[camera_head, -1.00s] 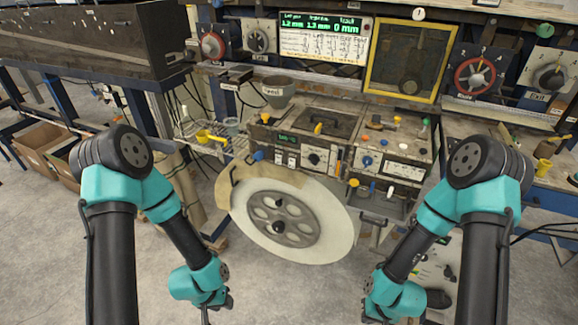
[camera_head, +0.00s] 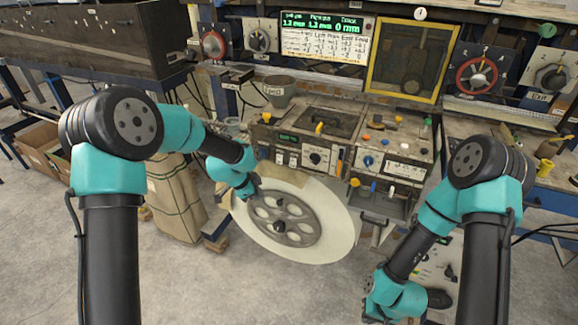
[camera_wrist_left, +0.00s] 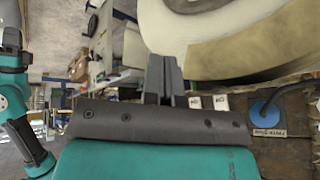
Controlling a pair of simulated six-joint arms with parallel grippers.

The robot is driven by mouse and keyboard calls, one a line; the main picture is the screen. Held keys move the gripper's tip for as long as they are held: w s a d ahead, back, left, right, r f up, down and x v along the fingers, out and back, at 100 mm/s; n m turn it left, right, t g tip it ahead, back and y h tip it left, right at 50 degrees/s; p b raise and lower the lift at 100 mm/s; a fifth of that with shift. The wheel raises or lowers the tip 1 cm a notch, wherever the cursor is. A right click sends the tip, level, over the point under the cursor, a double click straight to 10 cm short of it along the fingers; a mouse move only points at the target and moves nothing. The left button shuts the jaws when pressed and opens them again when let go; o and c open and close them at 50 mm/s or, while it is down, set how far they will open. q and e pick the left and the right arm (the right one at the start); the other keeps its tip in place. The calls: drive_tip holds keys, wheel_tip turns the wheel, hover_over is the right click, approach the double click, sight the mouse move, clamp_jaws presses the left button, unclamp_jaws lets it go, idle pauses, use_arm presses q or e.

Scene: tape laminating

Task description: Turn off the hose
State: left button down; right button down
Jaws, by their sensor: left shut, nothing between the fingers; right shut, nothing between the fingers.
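A round blue fitting (camera_wrist_left: 264,114) with a dark hose-like piece leading off it sits on the bench in the left wrist view, beside a small printed label. It lies to the right of my left gripper (camera_wrist_left: 168,80), apart from the fingers. The fingers are shut and empty. In the head view my left gripper (camera_head: 254,186) is at the upper left edge of the large white reel (camera_head: 335,220); my forearm covers the spot behind it. My right gripper (camera_head: 375,312) is low at the right of the reel, mostly hidden by its own wrist; it is shut and empty.
The control box (camera_head: 318,140) with a lever and knobs stands behind the reel. A grey pot (camera_head: 279,92) stands at its back left. A panel with blue and orange knobs (camera_head: 385,165) is to the right. The floor at front centre is clear.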

sight(293, 163)
use_arm(q)
drive_tip(key=w+d+r+m, duration=0.2)
drive_tip(key=r+m, duration=0.1)
drive_tip(key=r, duration=0.3)
drive_tip(key=w+d+r+m+h, duration=0.1)
drive_tip(key=w+d+r+m, duration=0.1)
drive_tip(key=r, duration=0.4)
drive_tip(key=shift+w+r+m+t, duration=0.15)
drive_tip(key=shift+w+m+t, duration=0.15)
drive_tip(key=shift+w+m, duration=0.1)
drive_tip(key=shift+w+d+f, duration=1.05)
drive_tip(key=shift+f, duration=0.4)
drive_tip(key=shift+w+d+f, duration=1.1)
drive_tip(key=shift+f, duration=0.4)
drive_tip(key=shift+w+d+f, duration=1.05)
drive_tip(key=shift+f, duration=0.4)
drive_tip(key=shift+d, duration=0.1)
